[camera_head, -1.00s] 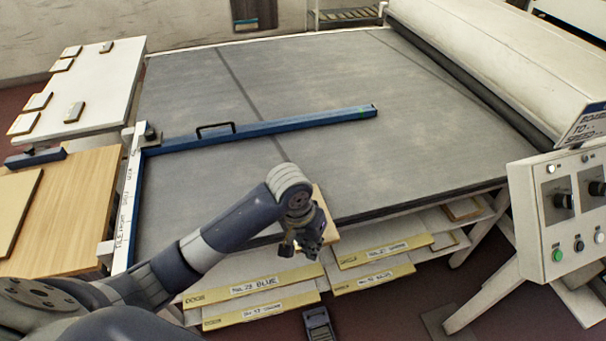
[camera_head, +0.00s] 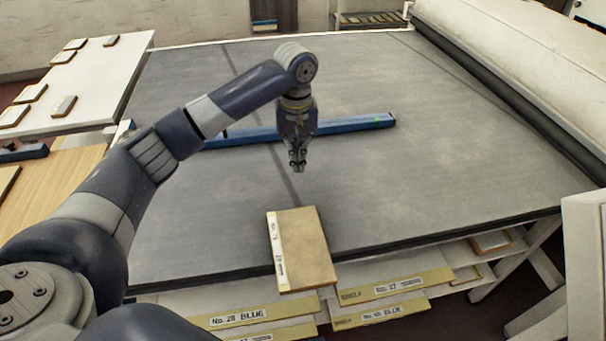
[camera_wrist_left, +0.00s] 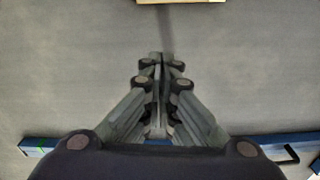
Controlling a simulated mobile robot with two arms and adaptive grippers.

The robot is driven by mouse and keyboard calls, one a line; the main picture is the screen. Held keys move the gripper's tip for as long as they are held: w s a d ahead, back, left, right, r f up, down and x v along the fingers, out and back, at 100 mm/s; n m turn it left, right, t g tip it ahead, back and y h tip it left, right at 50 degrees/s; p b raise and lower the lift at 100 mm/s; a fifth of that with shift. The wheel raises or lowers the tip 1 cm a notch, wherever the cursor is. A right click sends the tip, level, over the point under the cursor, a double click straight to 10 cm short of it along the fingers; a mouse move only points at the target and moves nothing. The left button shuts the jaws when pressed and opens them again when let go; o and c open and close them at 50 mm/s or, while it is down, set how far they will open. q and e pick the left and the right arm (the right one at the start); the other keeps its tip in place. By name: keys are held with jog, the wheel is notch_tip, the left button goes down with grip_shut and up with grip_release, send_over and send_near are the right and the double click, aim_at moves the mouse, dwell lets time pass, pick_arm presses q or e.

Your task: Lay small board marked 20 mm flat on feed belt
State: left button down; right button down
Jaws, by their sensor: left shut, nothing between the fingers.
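The small tan board (camera_head: 305,248) lies at the near edge of the grey feed belt (camera_head: 420,150). A white label strip with writing runs along its left side; the writing is too small to read surely. The left wrist view shows the closed fingers (camera_wrist_left: 160,65) and a strip of the board (camera_wrist_left: 180,2) at the top edge. My right gripper is not in view.
A blue fence bar (camera_head: 350,123) lies across the belt behind my left gripper. Labelled shelves (camera_head: 390,290) sit below the belt's front edge. A dark roller (camera_head: 500,100) and white housing bound the right. A white table (camera_head: 95,75) with small boards stands at left.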

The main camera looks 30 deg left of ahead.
aim_at(299, 204)
pick_arm(q)
notch_tip(299, 204, down, 9)
jog(key=shift+w+p, duration=0.1)
jog(key=shift+p, duration=0.7)
jog(key=s, duration=0.1)
jog(key=s+d+p, duration=0.1)
jog(key=shift+s+d, duration=0.2)
jog(key=shift+s, duration=0.2)
jog(key=shift+s+d+f+p, duration=0.15)
jog(key=shift+s+d+p, duration=0.2)
jog(key=shift+s+p, duration=0.1)
jog(key=shift+s+d+r+p, duration=0.2)
jog(key=shift+s+d+p, duration=0.15)
jog(key=shift+p, duration=0.7)
jog(key=shift+s+d+p, duration=0.2)
jog(key=shift+s+p, duration=0.35)
jog(key=shift+s+d+f, duration=0.1)
jog(key=shift+s, duration=0.05)
jog(key=shift+f, duration=0.1)
